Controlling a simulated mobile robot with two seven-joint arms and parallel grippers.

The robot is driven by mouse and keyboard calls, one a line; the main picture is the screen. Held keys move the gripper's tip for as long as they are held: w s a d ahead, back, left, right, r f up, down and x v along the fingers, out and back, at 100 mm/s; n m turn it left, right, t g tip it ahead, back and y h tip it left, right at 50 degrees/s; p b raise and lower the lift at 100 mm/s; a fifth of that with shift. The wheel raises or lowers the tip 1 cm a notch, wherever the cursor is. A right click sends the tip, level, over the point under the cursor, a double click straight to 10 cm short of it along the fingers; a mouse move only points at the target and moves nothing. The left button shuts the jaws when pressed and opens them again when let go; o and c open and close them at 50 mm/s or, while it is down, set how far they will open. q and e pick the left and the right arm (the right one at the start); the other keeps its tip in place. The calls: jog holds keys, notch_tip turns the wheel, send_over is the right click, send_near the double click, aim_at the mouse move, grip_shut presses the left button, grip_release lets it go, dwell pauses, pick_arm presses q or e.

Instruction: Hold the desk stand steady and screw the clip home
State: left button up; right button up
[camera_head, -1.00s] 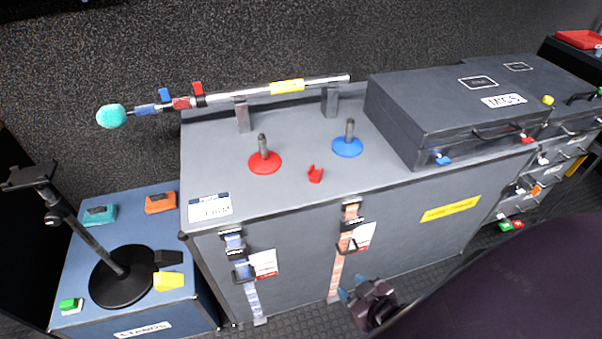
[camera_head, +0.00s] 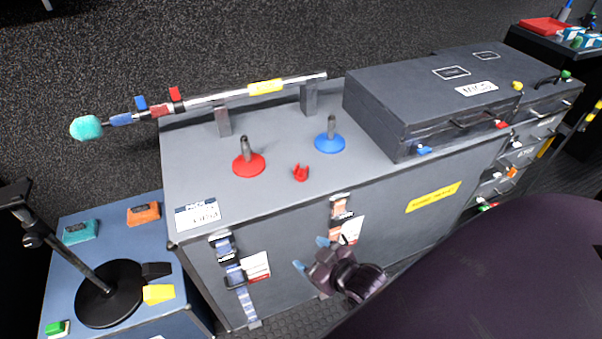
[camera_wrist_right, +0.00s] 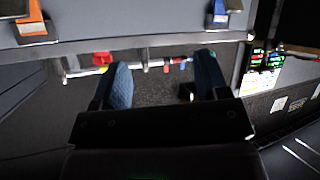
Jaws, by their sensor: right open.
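Two small desk stands are on the grey counter. One has a round red base (camera_head: 249,166) and a dark upright post, the other a round blue base (camera_head: 330,143) and a similar post. A small red clip (camera_head: 301,174) lies loose on the counter between them, nearer the front edge, apart from both posts. My right gripper (camera_head: 310,253) is in front of the counter's front face, below the top, open and empty. Its two blue-padded fingers stand wide apart in the right wrist view (camera_wrist_right: 162,68), with nothing between them. My left gripper is out of view.
A boom pole (camera_head: 230,95) with a teal tip rests on two brackets behind the stands. A dark case (camera_head: 430,100) occupies the counter's right side. A blue box (camera_head: 60,265) with a black round-based stand (camera_head: 98,300) is at left. Straps (camera_head: 236,280) hang on the counter front.

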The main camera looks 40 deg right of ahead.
jog(key=w+a+r+n+g+y, duration=0.15)
jog(key=w+r+n, duration=0.25)
jog(key=w, duration=0.4)
jog(key=w+a+r+n+y, duration=0.1)
jog(key=w+a+r+n, duration=0.2)
jog(key=w+r, duration=0.35)
jog(key=w+a+r+n+y, duration=0.2)
jog(key=w+r+n, duration=0.15)
jog(key=w, duration=0.55)
jog(key=w+d+r+n+g+h, duration=0.1)
jog(key=w+d+n+g+h, duration=0.1)
jog(key=d, duration=0.4)
jog(key=w+d+r+n+g+h, duration=0.1)
jog(key=w+d+n+g+h, duration=0.15)
jog(key=d, duration=0.25)
jog(key=s+d+f+n+g+h, duration=0.1)
jog(key=s+d+f+n+g, duration=0.1)
jog(key=s+d+n+g, duration=0.4)
jog(key=shift+s+d+f+n+g, duration=0.15)
jog(key=shift+s+d+n+g, duration=0.15)
jog(key=shift+s+d, duration=0.5)
jog(key=shift+w+d, duration=0.2)
jog(key=shift+w, duration=0.05)
